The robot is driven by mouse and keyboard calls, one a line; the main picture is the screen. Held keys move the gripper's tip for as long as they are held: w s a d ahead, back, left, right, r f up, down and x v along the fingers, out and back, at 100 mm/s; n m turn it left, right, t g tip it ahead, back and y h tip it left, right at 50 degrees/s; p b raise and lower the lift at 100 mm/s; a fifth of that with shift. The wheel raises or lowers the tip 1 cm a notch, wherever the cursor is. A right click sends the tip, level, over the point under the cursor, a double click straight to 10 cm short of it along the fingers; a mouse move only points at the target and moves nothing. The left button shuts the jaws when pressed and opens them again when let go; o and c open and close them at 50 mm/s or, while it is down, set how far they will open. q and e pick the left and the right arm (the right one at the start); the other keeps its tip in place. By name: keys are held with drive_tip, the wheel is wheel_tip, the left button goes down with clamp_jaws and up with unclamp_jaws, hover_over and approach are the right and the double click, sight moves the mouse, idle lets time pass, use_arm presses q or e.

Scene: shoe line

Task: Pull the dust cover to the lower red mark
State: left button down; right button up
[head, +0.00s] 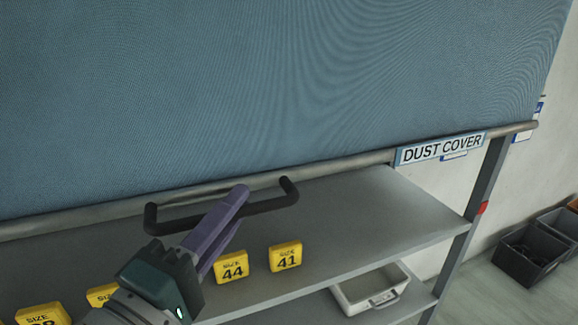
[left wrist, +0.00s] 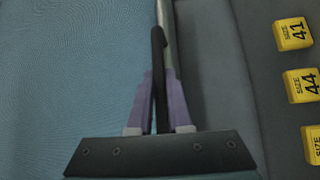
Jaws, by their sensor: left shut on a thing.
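The dust cover (head: 270,90) is a blue-grey cloth that fills the upper part of the head view. A grey metal bar (head: 350,163) runs along its lower edge, with a "DUST COVER" label (head: 441,149) near the right end. A black handle (head: 181,222) hangs from the bar. My left gripper (head: 238,200), with purple fingers, is shut on this handle. In the left wrist view the handle (left wrist: 158,60) runs between the fingers (left wrist: 160,95). A red mark (head: 483,208) shows on the right shelf post, below the bar's level. My right gripper is not in view.
Below the bar is a grey shelf (head: 375,215) with several yellow size blocks, including 44 (head: 232,267) and 41 (head: 285,256). A white bin (head: 372,289) stands on the lower shelf. Dark crates (head: 532,254) sit on the floor at right.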

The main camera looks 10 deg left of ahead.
use_arm(q)
wheel_tip(320, 180, down, 87)
drive_tip(key=b, duration=7.9)
drive_tip(key=c, duration=0.8)
unclamp_jaws()
drive_tip(key=shift+r, duration=0.1)
drive_tip(key=shift+c, duration=0.2)
drive_tip(key=p+v, duration=0.2)
drive_tip(key=v, duration=0.8)
